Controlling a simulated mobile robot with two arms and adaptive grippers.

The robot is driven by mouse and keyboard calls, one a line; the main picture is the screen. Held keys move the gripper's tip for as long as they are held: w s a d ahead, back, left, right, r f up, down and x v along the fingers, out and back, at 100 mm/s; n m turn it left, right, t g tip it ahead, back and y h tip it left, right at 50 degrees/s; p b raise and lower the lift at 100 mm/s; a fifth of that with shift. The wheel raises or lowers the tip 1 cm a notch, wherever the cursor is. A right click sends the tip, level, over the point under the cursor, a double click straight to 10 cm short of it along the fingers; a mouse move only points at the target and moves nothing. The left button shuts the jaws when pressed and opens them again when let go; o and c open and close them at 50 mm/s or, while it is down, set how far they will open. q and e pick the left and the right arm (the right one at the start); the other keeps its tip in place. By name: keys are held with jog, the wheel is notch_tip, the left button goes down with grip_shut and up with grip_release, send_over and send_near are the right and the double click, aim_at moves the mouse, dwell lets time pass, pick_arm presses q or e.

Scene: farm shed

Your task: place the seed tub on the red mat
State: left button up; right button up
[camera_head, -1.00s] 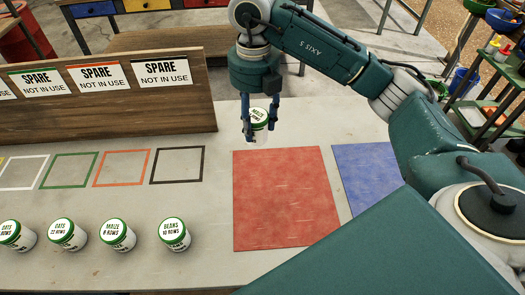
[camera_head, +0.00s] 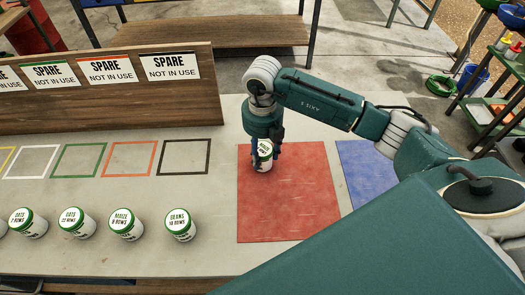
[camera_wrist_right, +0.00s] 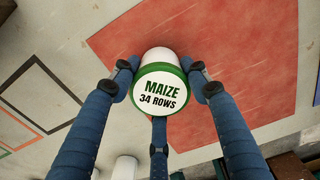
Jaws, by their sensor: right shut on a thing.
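The seed tub (camera_head: 265,152) is white with a green rim and a lid reading "MAIZE 34 ROWS", as the right wrist view (camera_wrist_right: 159,96) shows. My right gripper (camera_head: 264,158) is shut around the tub, which looks upright. The tub shows over the far left part of the red mat (camera_head: 290,205); I cannot tell whether its base touches. In the right wrist view, the fingers (camera_wrist_right: 160,85) hug the tub, with the red mat (camera_wrist_right: 240,70) beneath and beside it. My left gripper is not in view.
A blue mat (camera_head: 370,175) lies right of the red one, partly behind my arm. Several similar tubs (camera_head: 180,225) stand at the front left. Coloured outlined squares (camera_head: 180,157) and a wooden board with "SPARE" signs (camera_head: 170,67) lie behind them. The rest of the red mat is clear.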

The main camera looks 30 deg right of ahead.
jog(key=shift+f, duration=0.2)
jog(key=o, duration=1.3)
jog(key=shift+r, duration=0.1)
jog(key=shift+c, duration=0.2)
jog(key=shift+r, duration=0.1)
jog(key=shift+r, duration=0.2)
notch_tip(320, 180, up, 11)
jog(key=b, duration=0.2)
jog(key=shift+f+b, duration=0.2)
jog(key=shift+b, duration=0.15)
jog(key=shift+r, duration=0.6)
